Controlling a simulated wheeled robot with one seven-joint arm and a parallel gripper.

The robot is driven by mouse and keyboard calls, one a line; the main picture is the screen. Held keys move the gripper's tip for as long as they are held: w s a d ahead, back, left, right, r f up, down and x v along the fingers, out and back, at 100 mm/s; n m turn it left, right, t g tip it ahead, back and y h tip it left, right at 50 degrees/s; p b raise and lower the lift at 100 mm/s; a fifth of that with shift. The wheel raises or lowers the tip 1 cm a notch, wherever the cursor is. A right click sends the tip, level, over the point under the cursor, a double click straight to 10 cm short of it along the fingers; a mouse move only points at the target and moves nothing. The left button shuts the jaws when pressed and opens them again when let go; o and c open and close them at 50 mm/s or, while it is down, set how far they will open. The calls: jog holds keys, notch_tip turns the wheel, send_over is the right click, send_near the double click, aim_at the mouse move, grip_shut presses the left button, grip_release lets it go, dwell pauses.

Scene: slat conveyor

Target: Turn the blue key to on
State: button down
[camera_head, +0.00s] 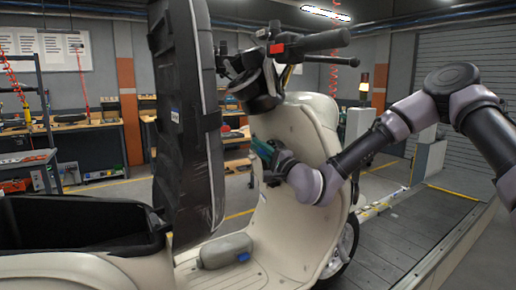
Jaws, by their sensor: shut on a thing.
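A cream scooter (306,125) stands in the middle of the view with its dark seat raised. My arm comes in from the right, and my gripper (266,152) is at the inner side of the scooter's front shield, below the handlebar. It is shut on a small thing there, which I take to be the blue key. The gripper covers the key and its lock, so neither the key's angle nor the on mark can be read. A teal patch shows at the gripper's end; I cannot tell if it is key or finger.
The raised seat (185,110) stands close left of my gripper. The handlebar (310,42) with its black grips is above it. A grey canister with a blue cap (242,257) lies on the footboard. The slat conveyor (415,235) is clear at right.

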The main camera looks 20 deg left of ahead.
jog(key=shift+d+r+t+y, duration=0.15)
jog(key=shift+r+t+y, duration=0.1)
jog(key=shift+t+y, duration=0.6)
jog(key=shift+s+d+r+n+t+y, duration=0.1)
jog(key=shift+r+n+t+y, duration=0.1)
jog(key=shift+t+y, duration=0.3)
jog(key=shift+d+r+n+t+y, duration=0.1)
jog(key=shift+r+t+y, duration=0.05)
jog(key=shift+t+y, duration=0.25)
jog(key=c, duration=0.9)
grip_release()
jog(key=shift+o, duration=0.2)
jog(key=v, duration=1.1)
